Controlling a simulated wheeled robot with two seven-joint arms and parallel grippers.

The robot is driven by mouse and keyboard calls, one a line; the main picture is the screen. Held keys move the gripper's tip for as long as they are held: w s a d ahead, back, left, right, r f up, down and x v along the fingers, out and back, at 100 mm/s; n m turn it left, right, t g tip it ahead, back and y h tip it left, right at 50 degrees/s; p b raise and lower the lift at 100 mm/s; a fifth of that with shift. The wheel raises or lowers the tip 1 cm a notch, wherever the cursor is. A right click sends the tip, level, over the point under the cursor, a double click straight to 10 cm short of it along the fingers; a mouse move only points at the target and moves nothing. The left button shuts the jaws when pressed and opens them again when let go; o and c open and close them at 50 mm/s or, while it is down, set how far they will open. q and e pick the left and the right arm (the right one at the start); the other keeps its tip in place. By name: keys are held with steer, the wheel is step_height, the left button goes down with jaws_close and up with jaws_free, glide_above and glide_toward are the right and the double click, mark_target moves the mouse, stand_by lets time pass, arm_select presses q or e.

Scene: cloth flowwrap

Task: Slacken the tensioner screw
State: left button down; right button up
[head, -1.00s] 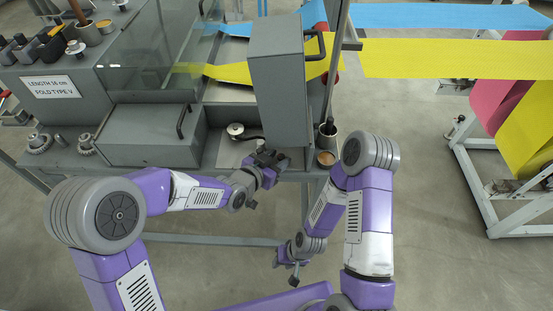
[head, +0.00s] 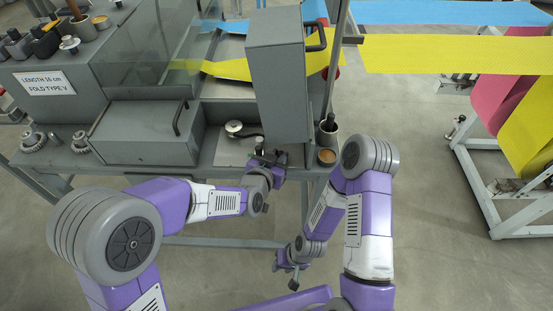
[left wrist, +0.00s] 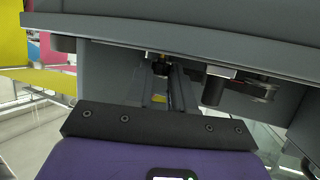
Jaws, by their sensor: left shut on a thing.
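My left gripper (head: 266,154) is at the front edge of the machine's grey shelf, just below the tall grey cabinet (head: 278,85). In the left wrist view its two fingers (left wrist: 161,80) are closed around a small black knob, which I take for the tensioner screw (left wrist: 161,67). A bit of brass colour shows above the knob. In the head view the gripper hides the screw. My right gripper (head: 290,266) hangs low in front of the machine, away from it.
A round metal part with a black lever (head: 238,130) lies on the shelf left of my left gripper. A grey box with a handle (head: 150,135) is further left. Yellow film (head: 450,55) runs right.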

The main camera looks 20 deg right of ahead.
arm_select(q)
steer(key=shift+n+y, duration=0.3)
steer(key=c, duration=1)
jaws_free()
steer(key=p+v, duration=0.1)
steer(key=v, duration=0.6)
steer(key=shift+s+p, duration=0.3)
steer(key=shift+p, duration=0.05)
